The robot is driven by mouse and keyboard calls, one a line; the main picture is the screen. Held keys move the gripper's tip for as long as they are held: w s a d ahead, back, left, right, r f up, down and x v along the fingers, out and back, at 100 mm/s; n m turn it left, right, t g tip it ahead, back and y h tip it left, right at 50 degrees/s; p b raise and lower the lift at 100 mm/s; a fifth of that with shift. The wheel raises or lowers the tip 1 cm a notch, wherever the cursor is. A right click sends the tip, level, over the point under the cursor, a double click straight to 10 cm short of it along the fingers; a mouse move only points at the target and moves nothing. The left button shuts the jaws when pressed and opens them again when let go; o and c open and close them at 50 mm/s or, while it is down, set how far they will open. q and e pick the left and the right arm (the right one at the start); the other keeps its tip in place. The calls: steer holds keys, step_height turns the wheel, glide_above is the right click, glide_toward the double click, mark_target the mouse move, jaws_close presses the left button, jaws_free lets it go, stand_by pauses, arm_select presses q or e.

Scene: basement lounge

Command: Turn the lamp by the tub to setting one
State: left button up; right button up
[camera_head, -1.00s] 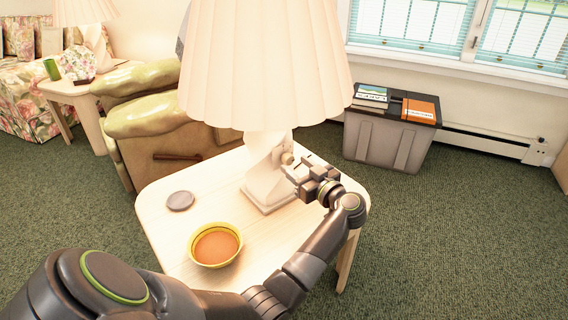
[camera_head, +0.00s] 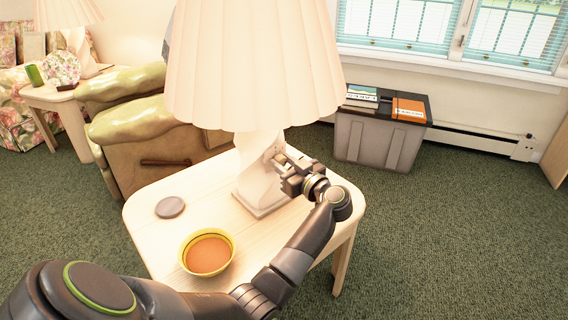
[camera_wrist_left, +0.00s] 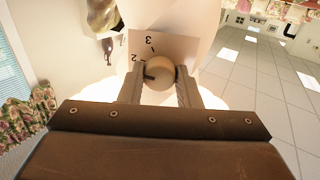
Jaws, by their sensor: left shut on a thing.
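The near lamp has a pleated cream shade (camera_head: 252,65) and a twisted white base (camera_head: 258,185). It stands on a pale wooden table (camera_head: 165,235). A round knob (camera_wrist_left: 158,72) sticks out of its base in the left wrist view. Behind the knob is a plate (camera_wrist_left: 175,45) with the marks 2 and 3; a dark line shows beside the knob near the 2. No mark 1 shows. My left gripper (camera_head: 284,166) is at the right side of the base, and its fingers (camera_wrist_left: 159,84) are shut on the knob. My right gripper is not in view.
A yellow bowl (camera_head: 207,254) with orange contents and a grey disc (camera_head: 170,207) are on the table. A grey tub (camera_head: 377,142) with books on its lid stands by the window. Another lamp (camera_head: 72,12) is at the far left. A green armchair (camera_head: 140,122) is behind the table.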

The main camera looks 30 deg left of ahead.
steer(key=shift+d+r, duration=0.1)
arm_select(q)
steer(key=shift+r+n+p, duration=0.1)
steer(key=shift+n+p, duration=0.2)
steer(key=shift+p, duration=0.2)
steer(key=shift+n+p, duration=0.3)
steer(key=n+p, duration=0.2)
steer(key=n, duration=0.1)
steer(key=n+p, duration=0.1)
steer(key=n, duration=0.1)
steer(key=shift+n, duration=0.3)
steer(key=shift+f+n, duration=0.2)
steer(key=shift+n, duration=1.3)
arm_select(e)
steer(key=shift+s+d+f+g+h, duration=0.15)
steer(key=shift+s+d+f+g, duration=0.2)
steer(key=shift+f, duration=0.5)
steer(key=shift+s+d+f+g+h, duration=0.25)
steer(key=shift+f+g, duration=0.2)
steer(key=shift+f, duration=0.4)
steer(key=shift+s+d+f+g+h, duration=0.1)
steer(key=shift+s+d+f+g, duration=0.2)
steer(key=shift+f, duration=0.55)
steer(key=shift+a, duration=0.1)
arm_select(q)
steer(key=o, duration=1)
